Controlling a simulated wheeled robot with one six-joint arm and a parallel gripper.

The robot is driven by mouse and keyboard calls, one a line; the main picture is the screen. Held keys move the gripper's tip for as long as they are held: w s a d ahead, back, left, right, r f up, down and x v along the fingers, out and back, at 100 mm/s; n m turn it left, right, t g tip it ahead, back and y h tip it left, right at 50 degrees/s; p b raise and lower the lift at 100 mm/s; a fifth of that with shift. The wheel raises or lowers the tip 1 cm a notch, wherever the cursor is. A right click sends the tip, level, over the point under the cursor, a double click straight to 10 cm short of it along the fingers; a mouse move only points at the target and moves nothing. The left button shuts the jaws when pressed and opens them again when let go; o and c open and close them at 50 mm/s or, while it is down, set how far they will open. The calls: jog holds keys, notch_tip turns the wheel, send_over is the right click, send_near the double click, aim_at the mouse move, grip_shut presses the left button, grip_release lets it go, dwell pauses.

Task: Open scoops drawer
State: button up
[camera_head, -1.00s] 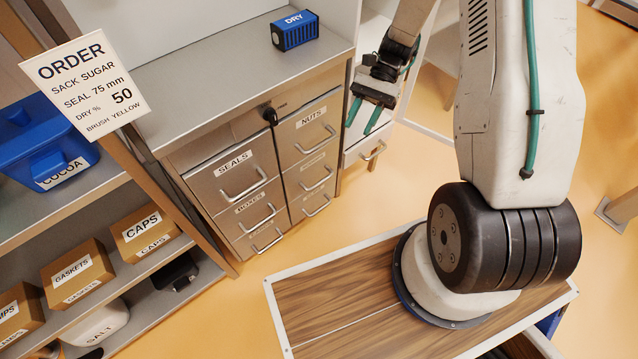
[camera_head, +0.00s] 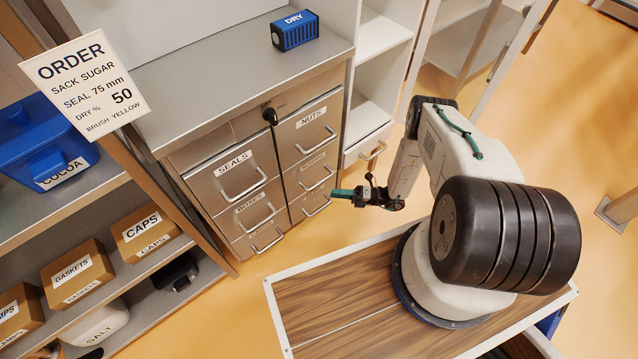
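A steel drawer cabinet (camera_head: 179,161) stands left of centre with two columns of drawers, all shut. I can read SEALS (camera_head: 240,190) at the top left and NUTS (camera_head: 308,130) at the top right. Labels on the lower drawers are too small or blurred to read surely, so I cannot tell which is the scoops drawer. My gripper (camera_head: 335,193) points left, with its teal fingers near the lower right drawer handle (camera_head: 318,206). I cannot tell whether they touch it. The fingers overlap in this view, so their opening is hidden.
A white drawer with a handle (camera_head: 373,150) is right of the cabinet. A blue DRY box (camera_head: 295,31) stands on the cabinet top. A shelf at left holds a blue COCOA bin (camera_head: 45,145) and cardboard boxes. Open orange floor lies between the cabinet and my base.

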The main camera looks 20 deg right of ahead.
aim_at(319, 182)
jog(key=w+a, duration=0.2)
jog(key=w+a+r+m, duration=0.1)
jog(key=w+a+r+m+t, duration=0.1)
jog(key=w+a, duration=0.1)
jog(key=shift+w+a, duration=0.3)
jog(key=shift+a, duration=0.05)
grip_shut()
